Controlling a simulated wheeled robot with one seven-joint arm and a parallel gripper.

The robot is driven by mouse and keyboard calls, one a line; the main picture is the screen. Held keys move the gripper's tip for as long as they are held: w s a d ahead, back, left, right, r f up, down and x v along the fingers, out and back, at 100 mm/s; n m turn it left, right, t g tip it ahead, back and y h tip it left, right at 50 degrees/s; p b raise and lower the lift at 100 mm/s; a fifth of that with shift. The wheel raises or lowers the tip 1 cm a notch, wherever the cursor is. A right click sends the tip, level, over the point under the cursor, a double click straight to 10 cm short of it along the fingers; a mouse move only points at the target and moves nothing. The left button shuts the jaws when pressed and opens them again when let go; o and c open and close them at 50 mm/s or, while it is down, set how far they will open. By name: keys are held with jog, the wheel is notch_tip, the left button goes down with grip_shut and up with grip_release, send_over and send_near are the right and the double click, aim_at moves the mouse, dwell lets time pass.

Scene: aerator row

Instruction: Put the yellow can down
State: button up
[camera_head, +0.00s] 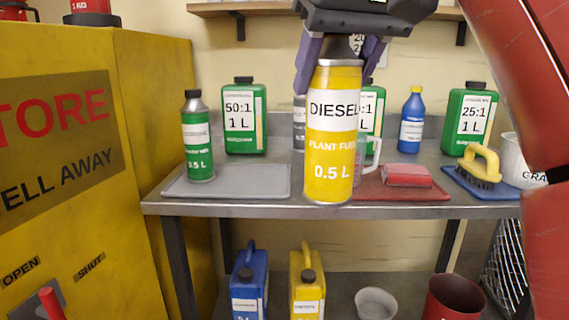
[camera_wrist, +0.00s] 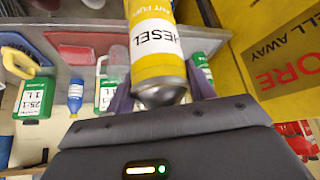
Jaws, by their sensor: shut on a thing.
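The yellow can (camera_head: 333,175) is labelled diesel plant fuel, 0.5 L. It hangs upright in front of the steel bench, and its base is near the height of the bench's front edge. My gripper (camera_head: 340,62) is shut on the can's upper end from above. In the wrist view the can (camera_wrist: 155,75) sits between the fingers of my gripper (camera_wrist: 160,98). The can hides part of the bench top and some of the bottles behind it. I cannot tell whether it touches anything below.
On the bench (camera_head: 225,209) are a grey mat (camera_head: 240,182) with a green can (camera_head: 198,140), a red mat (camera_head: 425,190) with a red sponge (camera_head: 406,175), and a blue mat (camera_head: 495,189) with a brush (camera_head: 480,168). Green bottles stand behind. A yellow cabinet (camera_head: 150,120) stands left.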

jog(key=shift+s+d+f, duration=0.1)
jog(key=shift+s+d, duration=0.1)
jog(key=shift+s, duration=0.25)
jog(key=shift+w+f, duration=0.4)
jog(key=shift+f, duration=0.1)
jog(key=w+d+f+m, duration=0.1)
jog(key=w+d+f, duration=0.2)
jog(key=f, duration=1.8)
jog(key=w+d+f+m+h, duration=0.1)
jog(key=w+d+f, duration=0.2)
jog(key=w+f, duration=0.5)
jog(key=w+d+f+m+h, duration=0.1)
jog(key=w+f, duration=0.5)
jog(key=f, duration=2.7)
jog(key=d+m, duration=0.1)
jog(key=d, duration=0.1)
jog(key=shift+w+d+f, duration=0.3)
jog(key=shift+d+f, duration=0.05)
jog(key=shift+r, duration=0.1)
